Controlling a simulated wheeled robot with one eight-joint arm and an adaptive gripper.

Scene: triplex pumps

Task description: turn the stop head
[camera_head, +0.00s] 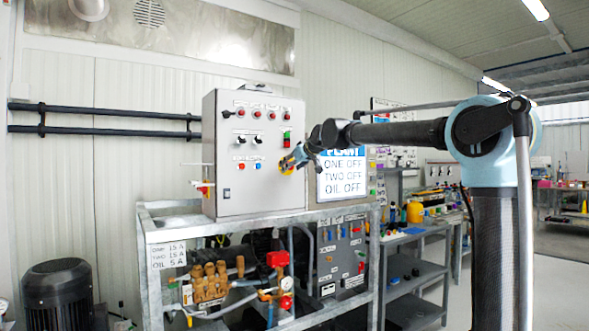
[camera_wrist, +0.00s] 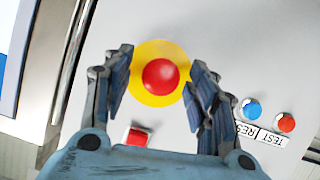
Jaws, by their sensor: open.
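The stop head is a round red mushroom button (camera_wrist: 160,76) on a yellow disc (camera_wrist: 158,48), seen in the wrist view on the grey panel face. My gripper (camera_wrist: 160,90) is open, with one finger on each side of the red head. No clear contact shows, and I cannot tell how deep the fingertips reach.
Close by on the panel are a square red button (camera_wrist: 137,136), a blue button (camera_wrist: 251,109) and another red button (camera_wrist: 286,122). A white sign (camera_head: 342,178) stands just right of the box. The box sits on a metal frame (camera_head: 330,212) above pump parts.

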